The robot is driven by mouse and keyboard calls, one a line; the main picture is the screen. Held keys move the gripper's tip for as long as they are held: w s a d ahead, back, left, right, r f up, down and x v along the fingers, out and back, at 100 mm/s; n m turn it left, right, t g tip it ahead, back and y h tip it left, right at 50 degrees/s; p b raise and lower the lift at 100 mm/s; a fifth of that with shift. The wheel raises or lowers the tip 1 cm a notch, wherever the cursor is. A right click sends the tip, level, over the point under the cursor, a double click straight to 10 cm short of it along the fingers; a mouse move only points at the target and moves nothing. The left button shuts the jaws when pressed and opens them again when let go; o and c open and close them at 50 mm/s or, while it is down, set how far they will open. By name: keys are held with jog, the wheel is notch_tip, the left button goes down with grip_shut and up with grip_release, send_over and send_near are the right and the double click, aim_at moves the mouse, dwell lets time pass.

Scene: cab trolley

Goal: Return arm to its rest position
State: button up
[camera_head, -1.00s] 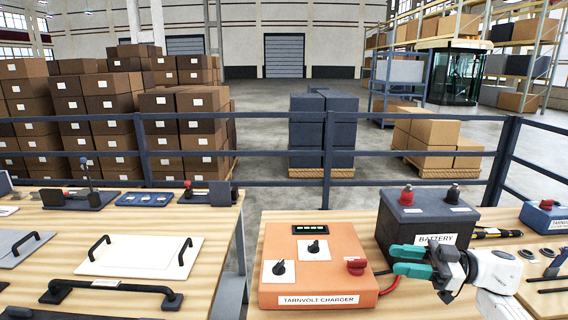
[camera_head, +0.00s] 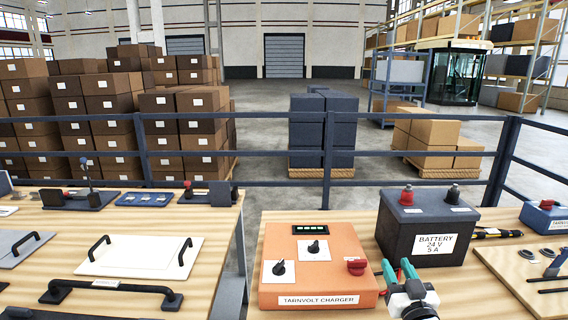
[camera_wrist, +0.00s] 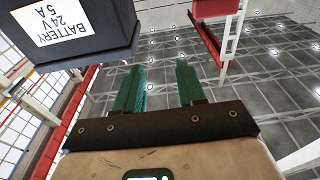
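My gripper (camera_head: 398,270) is at the bottom of the head view, in front of the black battery and just right of the orange charger. Its two green fingers stand apart, with nothing between them. The black battery (camera_head: 396,232), labelled "BATTERY 24 V 5 A", stands on the table. It also shows at the upper left of the wrist view (camera_wrist: 110,35).
The orange Tarnvolt charger (camera_head: 330,265) with dials and a red knob sits left of my gripper. A wooden board (camera_head: 510,262) with tools lies to the right. A blue-grey railing (camera_head: 270,183) runs behind the tables. A gap separates the left table (camera_head: 215,250) from mine.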

jog(key=s+f+m+g+h, duration=0.1)
jog(key=s+f, duration=0.1)
jog(key=s, duration=0.1)
jog(key=s+d+f+g, duration=0.1)
jog(key=s+f+g, duration=0.1)
jog(key=s+f, duration=0.1)
jog(key=s+d+f+m+g+h, duration=0.1)
jog(key=s+f+g, duration=0.1)
jog(key=s+f, duration=0.1)
jog(key=shift+s+m+h, duration=0.3)
jog(key=s+a+f+n+g+y, duration=0.1)
jog(key=s+f+g, duration=0.15)
jog(key=s, duration=0.65)
jog(key=s+a+f+g+y, duration=0.15)
jog(key=s+g, duration=0.25)
jog(key=s, duration=0.5)
jog(key=s+f+n+g, duration=0.1)
jog(key=s+f+g, duration=0.2)
jog(key=s, duration=0.6)
jog(key=s+d+f+g+b, duration=0.1)
jog(key=s+f+g+b, duration=0.3)
jog(key=s+f, duration=0.6)
jog(key=shift+d, duration=0.15)
